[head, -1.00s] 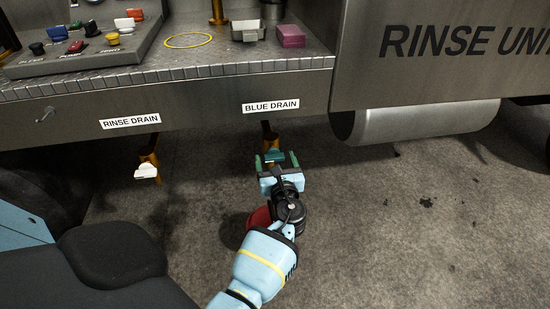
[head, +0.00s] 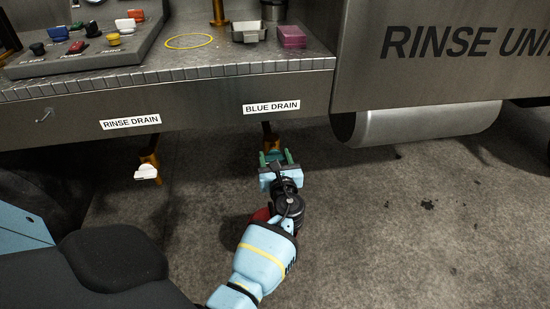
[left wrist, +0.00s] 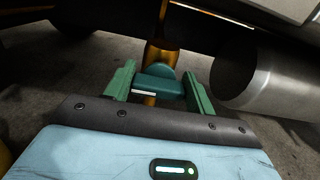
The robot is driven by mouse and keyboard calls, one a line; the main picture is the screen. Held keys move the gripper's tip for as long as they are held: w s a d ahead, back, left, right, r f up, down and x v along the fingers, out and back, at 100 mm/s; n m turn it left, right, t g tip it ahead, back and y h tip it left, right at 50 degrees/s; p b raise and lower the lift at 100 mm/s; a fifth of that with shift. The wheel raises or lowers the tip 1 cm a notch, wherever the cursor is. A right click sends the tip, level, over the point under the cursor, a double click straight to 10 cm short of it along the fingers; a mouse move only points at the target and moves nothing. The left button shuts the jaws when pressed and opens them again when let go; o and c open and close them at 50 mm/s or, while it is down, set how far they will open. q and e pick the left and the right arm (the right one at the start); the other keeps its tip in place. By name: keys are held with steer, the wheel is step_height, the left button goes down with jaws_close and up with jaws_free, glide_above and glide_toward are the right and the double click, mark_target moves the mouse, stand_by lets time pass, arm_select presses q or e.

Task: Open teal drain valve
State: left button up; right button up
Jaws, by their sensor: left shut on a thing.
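The teal drain valve handle (head: 274,154) is on a brass pipe under the BLUE DRAIN label (head: 271,107). It shows larger in the left wrist view (left wrist: 159,84), in front of the brass valve body (left wrist: 161,55). My left gripper (head: 277,157) reaches it from below, with its green fingers on either side. In the left wrist view the gripper (left wrist: 160,86) is shut on the teal handle. In the head view the fingers and palm partly hide the handle. My right gripper is not in view.
A white-handled valve (head: 146,172) hangs under the RINSE DRAIN label (head: 131,122) to the left. A metal cylinder (head: 425,124) is under the rinse unit to the right. A red thing (head: 261,214) is partly hidden behind my left wrist. The floor at right is clear.

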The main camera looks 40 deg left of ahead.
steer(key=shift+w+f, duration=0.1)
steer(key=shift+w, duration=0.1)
arm_select(q)
steer(key=shift+n, duration=0.4)
steer(key=shift+s+f+n+b, duration=0.15)
steer(key=shift+n+b, duration=0.45)
steer(key=shift+n, duration=0.5)
steer(key=n+b, duration=0.1)
steer(key=n, duration=0.2)
steer(key=shift+a+f+n, duration=0.1)
steer(key=shift+n, duration=0.2)
steer(key=shift+n+b, duration=0.7)
steer(key=shift+n, duration=0.2)
steer(key=n+b, duration=0.1)
steer(key=n, duration=0.1)
steer(key=shift+f+n, duration=0.15)
steer(key=shift+n, duration=0.25)
steer(key=n+b, duration=0.2)
steer(key=n, duration=0.2)
steer(key=shift+s+a+f+b, duration=0.1)
steer(key=shift+b, duration=0.2)
steer(key=shift+n+b, duration=0.55)
steer(key=shift+n, duration=0.95)
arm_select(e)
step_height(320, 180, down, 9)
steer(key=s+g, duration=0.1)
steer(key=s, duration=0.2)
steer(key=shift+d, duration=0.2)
